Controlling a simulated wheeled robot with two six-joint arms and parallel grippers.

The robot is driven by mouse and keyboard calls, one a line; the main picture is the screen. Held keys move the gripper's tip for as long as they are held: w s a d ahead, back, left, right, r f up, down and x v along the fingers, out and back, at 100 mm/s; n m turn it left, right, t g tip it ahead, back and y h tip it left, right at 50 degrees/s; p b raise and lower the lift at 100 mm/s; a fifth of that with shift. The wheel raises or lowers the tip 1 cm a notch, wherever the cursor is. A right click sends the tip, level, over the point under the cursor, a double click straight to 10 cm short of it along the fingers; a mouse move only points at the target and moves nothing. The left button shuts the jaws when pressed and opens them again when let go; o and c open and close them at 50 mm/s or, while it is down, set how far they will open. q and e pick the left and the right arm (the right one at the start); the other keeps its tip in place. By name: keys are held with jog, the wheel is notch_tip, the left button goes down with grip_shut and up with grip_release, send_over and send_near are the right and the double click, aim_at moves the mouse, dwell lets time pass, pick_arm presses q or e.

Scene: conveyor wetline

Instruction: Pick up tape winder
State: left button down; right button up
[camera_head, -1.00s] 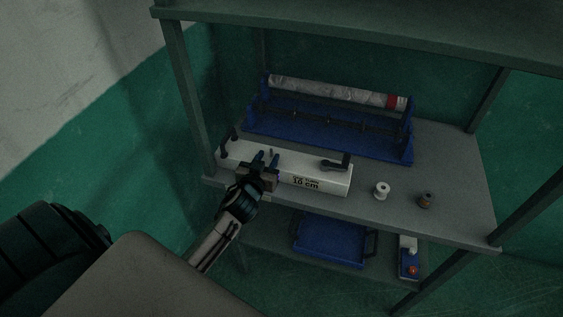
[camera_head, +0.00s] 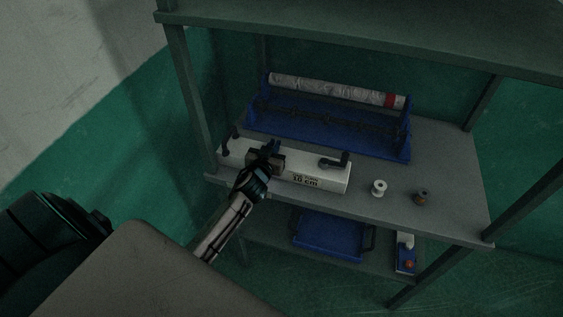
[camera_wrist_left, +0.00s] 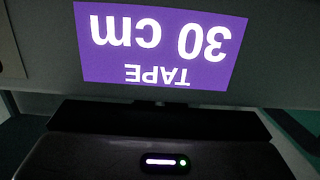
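A long white box (camera_head: 334,181) marked "10 cm" lies on the upper shelf board; I take it to be the tape winder. A dark crank-like handle (camera_head: 337,161) is on its right end, and dark posts stand at its left end. My left gripper (camera_head: 270,148) is over the box's left half, hiding part of it; its fingers look close together, but I cannot tell if they hold anything. My right gripper is not in view.
A blue rack (camera_head: 330,135) with a silvery roll (camera_head: 335,89) stands behind the box. A white spool (camera_head: 378,188) and a brown spool (camera_head: 422,196) are to its right. The lower shelf holds a blue tray (camera_head: 328,235) and a small blue-and-white device (camera_head: 405,253). Shelf posts flank the space.

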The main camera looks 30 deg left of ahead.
pick_arm(q)
jog(key=shift+r, duration=0.15)
jog(key=shift+r, duration=0.65)
jog(key=shift+s+d+r+b, duration=0.1)
jog(key=shift+d+r+b, duration=0.15)
jog(key=shift+r, duration=0.2)
jog(key=shift+s+d+r+b, duration=0.1)
jog(key=shift+r+b, duration=0.25)
jog(key=shift+r, duration=0.05)
jog(key=s+d+r+m+h+b, duration=0.2)
jog(key=s+d+r+h+b, duration=0.1)
jog(key=s+d, duration=1.3)
jog(key=shift+r+m+t+h+b, duration=0.15)
jog(key=shift+m+t+h+b, duration=0.15)
jog(key=shift+m+b, duration=0.15)
